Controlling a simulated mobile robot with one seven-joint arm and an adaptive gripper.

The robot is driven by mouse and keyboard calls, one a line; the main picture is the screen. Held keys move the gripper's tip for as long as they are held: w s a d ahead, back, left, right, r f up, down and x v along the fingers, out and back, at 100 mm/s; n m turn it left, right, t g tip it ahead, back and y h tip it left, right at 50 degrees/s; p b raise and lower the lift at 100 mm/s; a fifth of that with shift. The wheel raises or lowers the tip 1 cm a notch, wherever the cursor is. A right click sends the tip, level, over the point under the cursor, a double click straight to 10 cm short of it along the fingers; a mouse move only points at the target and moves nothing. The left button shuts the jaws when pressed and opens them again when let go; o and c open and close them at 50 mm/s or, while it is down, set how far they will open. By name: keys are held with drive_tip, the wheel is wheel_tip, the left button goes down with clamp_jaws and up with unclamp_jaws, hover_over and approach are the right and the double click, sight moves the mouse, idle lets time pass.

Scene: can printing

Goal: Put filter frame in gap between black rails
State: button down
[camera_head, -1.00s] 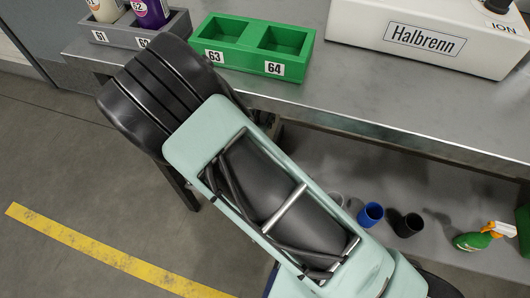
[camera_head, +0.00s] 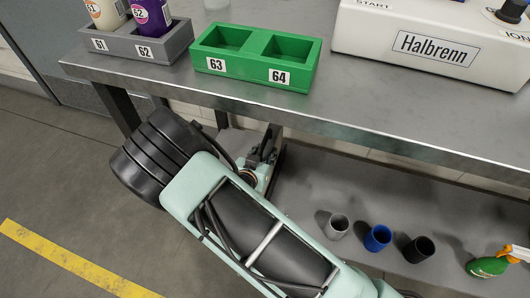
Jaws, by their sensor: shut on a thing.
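My gripper (camera_head: 266,148) shows small and dark just past the end of my pale green arm, under the front edge of the bench. It is partly hidden behind my arm. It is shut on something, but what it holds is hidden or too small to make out. I cannot make out a filter frame or black rails in this view.
A steel bench (camera_head: 180,80) runs across the top. On it stand a grey holder (camera_head: 120,45) with two bottles, an empty green two-slot holder (camera_head: 256,60) and a white Halbrenn machine (camera_head: 400,28). A lower shelf (camera_head: 330,180) bears grey, blue and black cups and a green spray bottle (camera_head: 485,268).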

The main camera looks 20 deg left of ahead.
drive_tip(key=shift+f, duration=0.1)
drive_tip(key=c, duration=1.4)
unclamp_jaws()
drive_tip(key=shift+s+r, duration=0.3)
drive_tip(key=shift+r, duration=0.05)
drive_tip(key=p+v, duration=0.3)
drive_tip(key=v, duration=0.8)
drive_tip(key=shift+p, duration=0.35)
drive_tip(key=shift+s, duration=0.15)
